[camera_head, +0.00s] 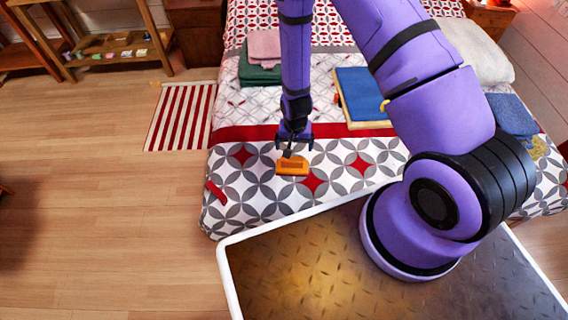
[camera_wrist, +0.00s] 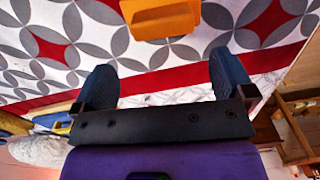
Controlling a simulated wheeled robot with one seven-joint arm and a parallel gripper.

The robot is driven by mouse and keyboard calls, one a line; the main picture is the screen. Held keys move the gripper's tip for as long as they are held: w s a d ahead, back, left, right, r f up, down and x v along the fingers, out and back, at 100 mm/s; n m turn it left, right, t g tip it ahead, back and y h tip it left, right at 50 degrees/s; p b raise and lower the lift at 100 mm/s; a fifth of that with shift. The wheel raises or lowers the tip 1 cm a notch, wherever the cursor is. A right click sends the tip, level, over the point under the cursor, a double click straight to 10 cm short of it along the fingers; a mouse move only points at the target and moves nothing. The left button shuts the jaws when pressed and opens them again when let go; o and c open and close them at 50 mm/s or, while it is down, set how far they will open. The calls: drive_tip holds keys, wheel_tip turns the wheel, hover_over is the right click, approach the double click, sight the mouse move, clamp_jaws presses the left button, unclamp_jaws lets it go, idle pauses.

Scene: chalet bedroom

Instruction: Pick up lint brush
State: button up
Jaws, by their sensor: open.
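The lint brush, which I take to be the orange object with a flat, blocky body (camera_head: 292,168), lies on the patterned bedcover near the bed's front edge. A short dark part at its far side shows just below my gripper. My gripper (camera_head: 295,142) points down over it with the fingers apart. In the wrist view the orange body (camera_wrist: 160,18) is at the top, cut off by the frame edge. It lies beyond the two open fingers (camera_wrist: 163,78), roughly centred between them. Nothing is held.
The bed (camera_head: 250,195) has a red stripe across it. A blue item on a wooden board (camera_head: 362,97) lies to the right of my gripper. Folded pink and green cloths (camera_head: 262,60) lie farther back. A white pillow (camera_head: 478,50) and blue cloth (camera_head: 512,115) are at right.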

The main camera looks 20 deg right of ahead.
sight(293, 158)
drive_tip(key=shift+a+f, duration=0.1)
drive_tip(key=shift+f, duration=5.25)
drive_tip(key=c, duration=0.7)
